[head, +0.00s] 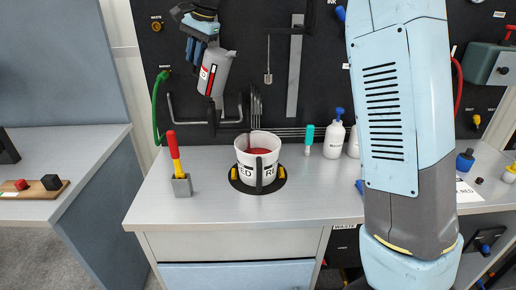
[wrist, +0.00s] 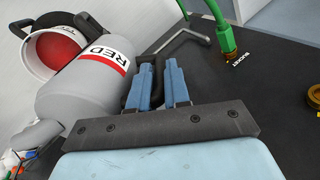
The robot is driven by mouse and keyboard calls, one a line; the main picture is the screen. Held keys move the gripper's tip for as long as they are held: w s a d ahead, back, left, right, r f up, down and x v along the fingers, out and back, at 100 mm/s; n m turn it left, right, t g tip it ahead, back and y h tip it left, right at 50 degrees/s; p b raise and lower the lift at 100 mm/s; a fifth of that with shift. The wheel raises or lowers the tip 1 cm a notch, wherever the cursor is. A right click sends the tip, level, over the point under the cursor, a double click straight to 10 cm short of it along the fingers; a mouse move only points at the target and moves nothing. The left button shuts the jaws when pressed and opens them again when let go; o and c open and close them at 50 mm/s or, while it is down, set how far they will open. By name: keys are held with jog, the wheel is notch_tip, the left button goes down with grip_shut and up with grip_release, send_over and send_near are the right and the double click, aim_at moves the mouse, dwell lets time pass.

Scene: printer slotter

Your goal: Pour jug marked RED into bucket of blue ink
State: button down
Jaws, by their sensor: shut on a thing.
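A grey jug (head: 217,70) with a red-and-white label is in the air above and left of the bucket in the head view, tilted well over. The wrist view shows the jug (wrist: 85,85) with its label reading RED. My gripper (wrist: 157,85) is shut on the jug's dark handle; it also shows in the head view (head: 203,28). A white bucket (head: 245,170) stands on the bench in a black ring with yellow clamps. Its contents look red, not blue, and its label seems to read RED. The bucket (wrist: 45,33) is behind the jug in the wrist view. I see no stream of liquid.
A red-handled tool stands in a grey holder (head: 182,186) left of the bucket. A white bottle (head: 334,141) and a teal-handled tool (head: 309,138) stand to its right. The black tool wall (head: 330,80) with a green hose (head: 158,105) is close behind the jug.

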aim_at(210, 48)
jog(key=shift+s+d+r+t+y+p, duration=0.3)
jog(key=shift+s+d+y+p, duration=0.1)
jog(key=shift+d+y+p, duration=0.3)
dwell(0.5)
jog(key=shift+s+d+r+t+y+p, duration=0.3)
jog(key=shift+d+r+y, duration=0.1)
jog(key=shift+r, duration=0.1)
jog(key=shift+s+d+r+t+y+p, duration=0.25)
jog(key=shift+d+r+y, duration=0.15)
jog(key=shift+r, duration=0.1)
dwell(0.5)
jog(key=shift+s+d+r+t+y+p, duration=0.2)
jog(key=shift+d+t+y+p, duration=0.25)
jog(key=shift+y, duration=0.3)
jog(key=shift+s+d+r+t+y+p, duration=0.1)
jog(key=shift+s+d+t+y+p, duration=0.2)
jog(key=shift+d+y+p, duration=0.35)
dwell(2.2)
jog(key=shift+a, duration=0.15)
